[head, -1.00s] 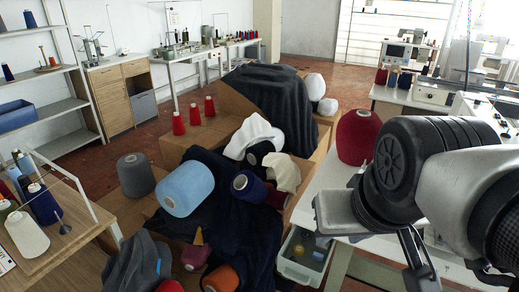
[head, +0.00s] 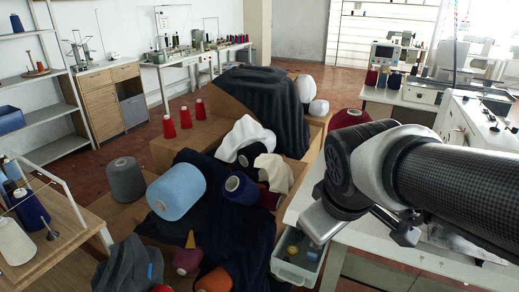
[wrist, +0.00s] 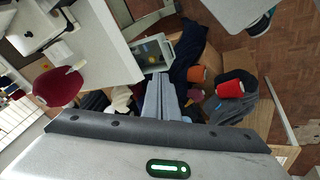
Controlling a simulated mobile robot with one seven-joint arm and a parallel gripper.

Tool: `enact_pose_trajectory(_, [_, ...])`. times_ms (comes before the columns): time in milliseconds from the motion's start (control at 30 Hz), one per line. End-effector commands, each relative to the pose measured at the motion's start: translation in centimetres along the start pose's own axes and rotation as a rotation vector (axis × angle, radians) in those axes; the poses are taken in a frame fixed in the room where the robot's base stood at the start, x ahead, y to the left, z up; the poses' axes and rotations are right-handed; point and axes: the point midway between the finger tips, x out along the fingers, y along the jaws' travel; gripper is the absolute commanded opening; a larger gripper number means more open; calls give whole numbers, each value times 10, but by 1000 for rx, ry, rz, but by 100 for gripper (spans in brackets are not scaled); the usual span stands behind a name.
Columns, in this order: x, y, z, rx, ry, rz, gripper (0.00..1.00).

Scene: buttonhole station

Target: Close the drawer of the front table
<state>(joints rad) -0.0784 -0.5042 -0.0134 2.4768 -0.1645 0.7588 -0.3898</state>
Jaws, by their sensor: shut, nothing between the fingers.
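The front table (head: 375,236) is white and stands at the right of the head view. Its pale drawer (head: 291,272) sticks out from the table's left side, open, with several small coloured items inside. The drawer (wrist: 167,44) also shows in the wrist view, beyond the fingertips. My gripper (wrist: 158,78) is shut and empty, its grey fingers pointing toward the drawer with no contact that I can make out. In the head view my grey hand is above the table edge, just over and right of the drawer; its fingertips are hidden there.
A dark red cone (head: 350,118) stands on the table behind my arm. Left of the drawer are cardboard boxes (head: 185,138) heaped with dark cloth (head: 215,238), a light blue cone (head: 176,191) and other cones. A wooden table (head: 60,235) stands at the left.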

Motion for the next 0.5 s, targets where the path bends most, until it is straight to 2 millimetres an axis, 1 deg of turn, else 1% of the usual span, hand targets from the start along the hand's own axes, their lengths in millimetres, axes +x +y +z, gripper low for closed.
enact_pose_trajectory(33, [38,-6,-1,-198,-42,-6,0])
enact_pose_trajectory(67, [55,-7,-4,-325,-57,-7,0])
enact_pose_trajectory(100, [77,-9,-7,-494,-75,-9,0])
enact_pose_trajectory(167, [111,-16,-12,-752,-98,-22,0])
enact_pose_trajectory(200, [134,-22,-14,-924,-109,-36,0])
enact_pose_trajectory(267, [166,-34,-16,-1176,-119,-62,0])
enact_pose_trajectory(300, [187,-43,-17,-1334,-121,-81,0])
enact_pose_trajectory(400, [230,-65,-16,-1674,-111,-132,0])
enact_pose_trajectory(500, [258,-83,-13,-1915,-90,-172,0])
